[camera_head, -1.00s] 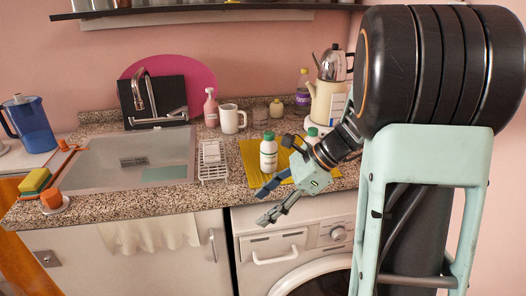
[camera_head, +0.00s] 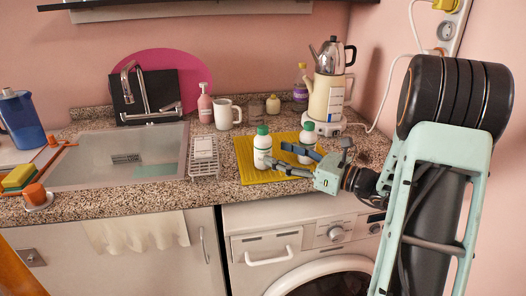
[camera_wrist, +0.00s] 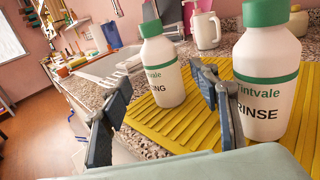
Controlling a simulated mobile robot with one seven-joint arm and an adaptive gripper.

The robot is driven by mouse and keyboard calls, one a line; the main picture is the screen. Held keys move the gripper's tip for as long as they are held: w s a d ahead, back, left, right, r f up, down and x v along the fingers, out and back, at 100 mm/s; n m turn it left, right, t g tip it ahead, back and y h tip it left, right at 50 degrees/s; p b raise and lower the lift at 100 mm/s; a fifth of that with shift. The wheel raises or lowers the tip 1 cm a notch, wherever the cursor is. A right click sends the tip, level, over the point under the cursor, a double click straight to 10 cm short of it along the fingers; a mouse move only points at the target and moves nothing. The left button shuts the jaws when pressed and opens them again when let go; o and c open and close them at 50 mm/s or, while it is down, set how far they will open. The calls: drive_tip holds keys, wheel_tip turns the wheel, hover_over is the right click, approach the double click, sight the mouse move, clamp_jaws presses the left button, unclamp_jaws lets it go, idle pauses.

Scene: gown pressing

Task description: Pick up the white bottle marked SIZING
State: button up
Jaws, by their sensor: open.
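The white bottle with a green cap, its label partly hidden and ending in "NG" (camera_wrist: 160,75), stands upright on a yellow ribbed mat (camera_wrist: 175,135). In the head view it appears to be the left bottle (camera_head: 262,148). My gripper (camera_head: 276,154) is open and low over the mat, pointing left at this bottle. In the wrist view the bottle shows between the two fingers (camera_wrist: 162,80), seemingly just ahead of them; I cannot tell whether either touches it. A similar bottle marked RINSE (camera_wrist: 264,90) stands close beside the right finger; it also shows in the head view (camera_head: 306,130).
A white wire rack (camera_head: 204,158) and the sink (camera_head: 125,158) lie to the left. A white mug (camera_head: 226,114), a pink pump bottle (camera_head: 205,104) and a kettle stack (camera_head: 325,98) stand behind. The counter's front edge runs below the gripper.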

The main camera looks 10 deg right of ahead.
sight(270, 150)
drive_tip(key=shift+f+b+x, duration=0.15)
drive_tip(key=shift+b+x, duration=0.05)
drive_tip(key=shift+x, duration=1.4)
drive_tip(key=shift+f+b+x, duration=0.15)
drive_tip(key=shift+b+x, duration=0.05)
drive_tip(key=shift+x, duration=1.4)
drive_tip(key=shift+d, duration=0.1)
drive_tip(key=shift+c, duration=0.4)
drive_tip(key=c, duration=1.3)
drive_tip(key=shift+c, duration=0.4)
drive_tip(key=shift+r, duration=0.15)
